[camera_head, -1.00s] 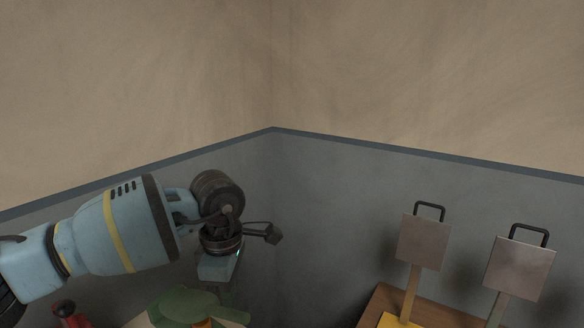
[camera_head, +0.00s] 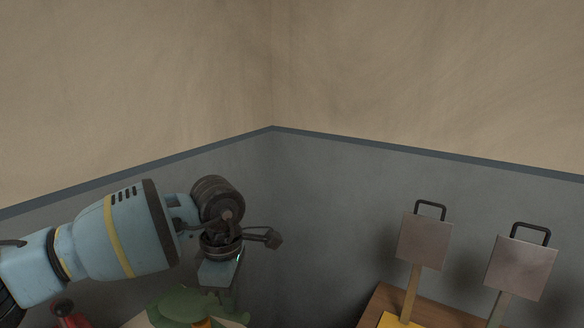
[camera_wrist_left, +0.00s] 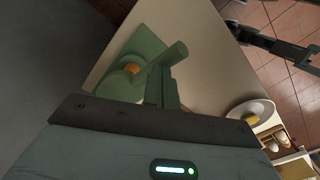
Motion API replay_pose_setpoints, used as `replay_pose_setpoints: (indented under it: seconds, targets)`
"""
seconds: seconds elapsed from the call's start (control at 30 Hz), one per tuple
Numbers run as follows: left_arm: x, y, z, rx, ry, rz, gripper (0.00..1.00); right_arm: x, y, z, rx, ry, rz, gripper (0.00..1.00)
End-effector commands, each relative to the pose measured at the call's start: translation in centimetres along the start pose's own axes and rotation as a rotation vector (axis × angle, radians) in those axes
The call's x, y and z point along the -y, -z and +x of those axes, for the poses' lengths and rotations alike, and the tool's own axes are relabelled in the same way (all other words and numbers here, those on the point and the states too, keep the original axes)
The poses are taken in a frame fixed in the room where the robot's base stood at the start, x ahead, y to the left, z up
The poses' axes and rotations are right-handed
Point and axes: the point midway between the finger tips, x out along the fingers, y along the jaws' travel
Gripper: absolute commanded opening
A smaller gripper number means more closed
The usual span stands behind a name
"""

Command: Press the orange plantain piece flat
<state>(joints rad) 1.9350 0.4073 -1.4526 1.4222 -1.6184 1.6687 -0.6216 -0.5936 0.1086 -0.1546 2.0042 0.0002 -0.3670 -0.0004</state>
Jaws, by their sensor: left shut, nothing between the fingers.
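The orange plantain piece (camera_wrist_left: 132,69) sits on a green press-like thing (camera_wrist_left: 140,48) in the left wrist view, partly covered by a green round part. In the head view only a bit of orange (camera_head: 203,323) shows at the bottom edge, beside the green thing (camera_head: 180,306). My left gripper (camera_head: 226,300) is above and just right of the green thing in the head view. In the left wrist view its fingers (camera_wrist_left: 161,88) are shut and empty, right of the orange piece. Whether they touch the green thing I cannot tell.
Two metal plates with black handles (camera_head: 425,240) (camera_head: 520,268) stand on posts at the right, near a wooden block (camera_head: 385,300). A red item (camera_head: 68,315) is at lower left. A white plate (camera_wrist_left: 262,108) and a wooden tray (camera_wrist_left: 270,146) lie along the pale counter.

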Motion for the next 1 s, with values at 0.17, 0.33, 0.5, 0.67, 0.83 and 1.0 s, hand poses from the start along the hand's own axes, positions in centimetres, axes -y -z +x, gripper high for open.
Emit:
replay_pose_setpoints:
  seconds: [0.17, 0.33, 0.5, 0.67, 0.83, 1.0]
  targets:
    - [0.0, 0.0, 0.5, 0.0, 0.0, 0.0, 0.0, 0.0, -0.4, 0.0, 0.006, 0.001, 0.001, 0.0]
    - [0.0, 0.0, 0.8, -0.001, 0.0, 0.0, 0.0, 0.1, -0.6, 0.0, 0.01, 0.001, 0.002, 0.0]
    - [0.0, 0.0, 1.2, -0.001, 0.0, 0.0, 0.0, 0.1, -0.8, 0.0, 0.013, 0.001, 0.002, 0.0]
    - [0.0, 0.0, 1.5, -0.001, 0.001, 0.0, 0.0, 0.1, -0.9, 0.1, 0.015, 0.002, 0.002, 0.0]
    - [0.0, 0.0, 1.9, -0.001, 0.001, 0.0, 0.0, 0.1, -1.0, 0.1, 0.017, 0.002, 0.003, 0.0]
    - [0.0, 0.0, 2.3, -0.001, 0.001, 0.0, 0.0, 0.1, -1.2, 0.2, 0.019, 0.002, 0.003, 0.0]
